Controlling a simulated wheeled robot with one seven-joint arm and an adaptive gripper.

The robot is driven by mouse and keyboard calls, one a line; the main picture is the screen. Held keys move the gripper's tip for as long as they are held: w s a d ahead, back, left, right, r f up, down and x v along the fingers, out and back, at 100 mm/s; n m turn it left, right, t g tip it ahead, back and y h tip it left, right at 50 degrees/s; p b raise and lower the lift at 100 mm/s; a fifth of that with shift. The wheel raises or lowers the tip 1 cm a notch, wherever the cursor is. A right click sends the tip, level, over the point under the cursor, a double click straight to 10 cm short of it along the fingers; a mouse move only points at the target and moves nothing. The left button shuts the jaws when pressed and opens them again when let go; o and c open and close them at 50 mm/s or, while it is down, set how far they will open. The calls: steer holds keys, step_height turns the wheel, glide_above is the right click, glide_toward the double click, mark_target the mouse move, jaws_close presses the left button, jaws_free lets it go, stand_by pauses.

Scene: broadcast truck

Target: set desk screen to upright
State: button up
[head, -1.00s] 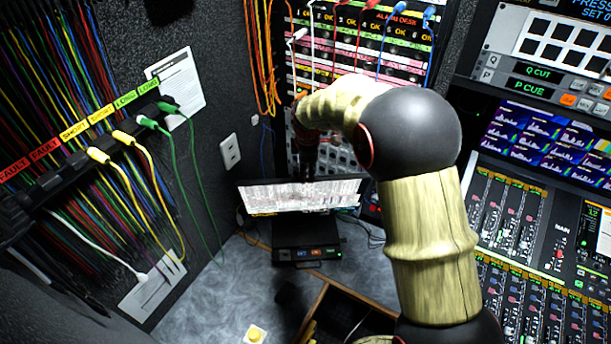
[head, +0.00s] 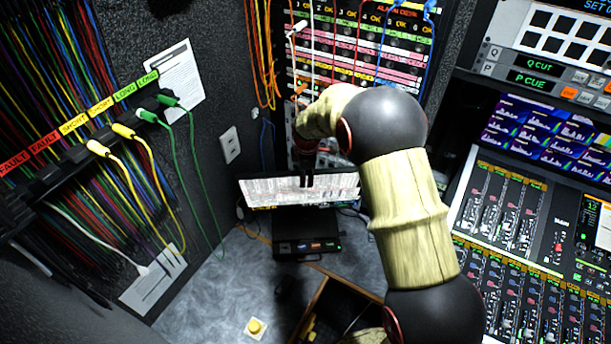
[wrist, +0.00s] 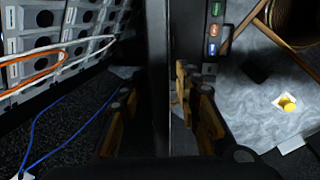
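The desk screen (head: 270,192) is a wide, thin panel with a bright face, standing on a black base (head: 292,246) with small lit buttons. It looks tilted back; its exact angle is hard to tell. In the wrist view the screen shows edge-on as a dark upright strip (wrist: 158,70) between the two fingers of my gripper (wrist: 155,98). The fingers are apart, one on each side of the panel. Small gaps seem to show; contact is not clear.
A patch panel (head: 360,70) with hanging cables rises behind the screen. A cable wall (head: 75,130) stands at left, a mixing console (head: 520,220) at right. A yellow button (head: 254,327) and an open wooden-edged compartment (head: 315,300) are in front.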

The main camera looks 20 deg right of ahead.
steer(key=shift+c, duration=1.2)
jaws_close()
